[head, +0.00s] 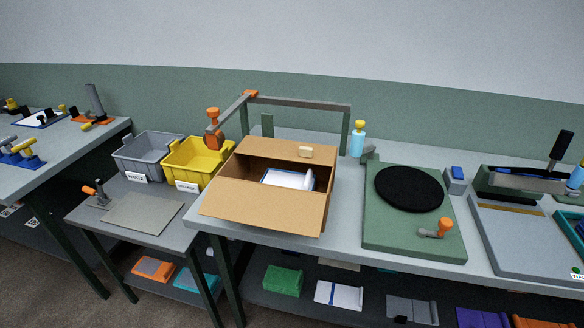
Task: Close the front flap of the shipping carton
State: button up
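The shipping carton (228,181) is a brown cardboard box on the grey worktable, open toward me. Its front flap (262,210) is folded outward and slopes toward the table's front edge. A brown panel with a small pale tab (305,151) shows along the carton's far side. Inside lies a white item (288,179) with a blue edge, partly hidden by the carton walls. My gripper is not in view, and nothing touches the flap.
A grey bar frame (300,101) with orange parts rises behind the carton. A yellow bin (197,160) and a grey bin (148,152) stand left. A blue bottle (357,142) and a green unit with a black disc (409,188) stand right. The space above the front flap is clear.

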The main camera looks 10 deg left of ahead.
aim_at(286, 210)
jog(key=k+j, duration=0.1)
jog(key=j, duration=0.35)
jog(key=j+z, duration=0.15)
jog(key=j, duration=0.3)
jog(key=k+j, duration=0.15)
jog(key=j, duration=0.25)
jog(key=k+j+z, duration=0.15)
jog(key=j, duration=0.3)
jog(key=k+j, duration=0.1)
jog(key=j, duration=0.3)
jog(key=k+j+z, duration=0.1)
jog(key=j, duration=0.3)
jog(key=k+j+z, duration=0.1)
jog(key=j, duration=0.3)
jog(key=k+j, duration=0.2)
jog(key=j, duration=0.2)
jog(key=j+z, duration=0.1)
jog(key=j, duration=0.45)
jog(key=k+j+z, duration=0.1)
jog(key=j, duration=0.45)
